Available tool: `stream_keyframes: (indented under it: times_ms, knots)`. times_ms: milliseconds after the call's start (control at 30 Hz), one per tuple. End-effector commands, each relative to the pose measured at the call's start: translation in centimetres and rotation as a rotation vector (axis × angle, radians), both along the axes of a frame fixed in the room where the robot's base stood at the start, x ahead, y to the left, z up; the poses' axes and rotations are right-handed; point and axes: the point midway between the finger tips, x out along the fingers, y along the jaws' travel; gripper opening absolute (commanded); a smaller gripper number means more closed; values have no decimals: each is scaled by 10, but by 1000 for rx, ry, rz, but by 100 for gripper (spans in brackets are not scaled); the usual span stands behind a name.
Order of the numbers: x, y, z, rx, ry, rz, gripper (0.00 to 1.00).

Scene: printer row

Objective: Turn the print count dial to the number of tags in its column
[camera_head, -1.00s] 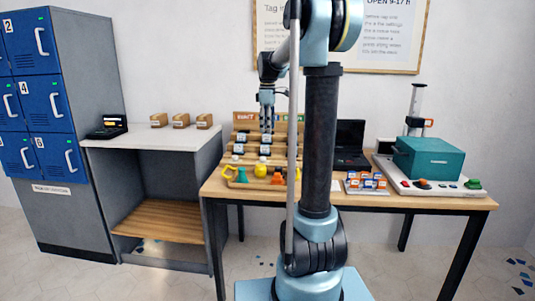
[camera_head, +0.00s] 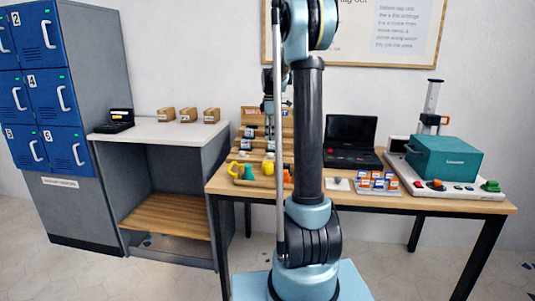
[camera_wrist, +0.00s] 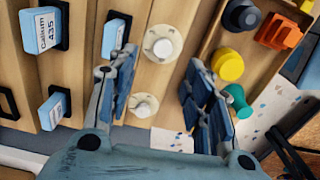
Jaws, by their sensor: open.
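In the wrist view, a tag reading "Calcium 435" (camera_wrist: 43,30), a second tag (camera_wrist: 114,36) and a third tag (camera_wrist: 54,108) show beside black frames. Two pale round dials sit on the wood: one dial (camera_wrist: 162,44) near the top and another dial (camera_wrist: 143,106) lower. I cannot read any numbers on them. My gripper (camera_wrist: 160,62) is open and empty above the rack, with the lower dial showing between its fingers. In the head view, my arm partly hides the rack.
Knobs and pieces, including a yellow one (camera_wrist: 228,65) and an orange one (camera_wrist: 278,32), sit beside the dials. A black laptop-like device (camera_head: 350,142), a small tag tray (camera_head: 376,182) and a teal machine (camera_head: 445,157) stand further right. A white side table (camera_head: 165,132) stands left.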

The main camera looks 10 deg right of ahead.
Motion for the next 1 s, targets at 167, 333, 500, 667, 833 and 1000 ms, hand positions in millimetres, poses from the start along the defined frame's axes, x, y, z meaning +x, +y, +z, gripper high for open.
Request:
stream_keyframes:
  times_ms: [167, 333, 500, 667, 833, 1000]
  knots:
    - [0, -1, -33, 0, 0, -1, 46]
    - [0, -1, -61, 0, 0, -1, 46]
    - [0, -1, -80, 0, 0, -1, 46]
    - [0, 0, -90, 0, 0, -1, 46]
    - [0, 0, -91, 0, 0, 0, 46]
    - [0, 0, -91, 0, 0, 0, 39]
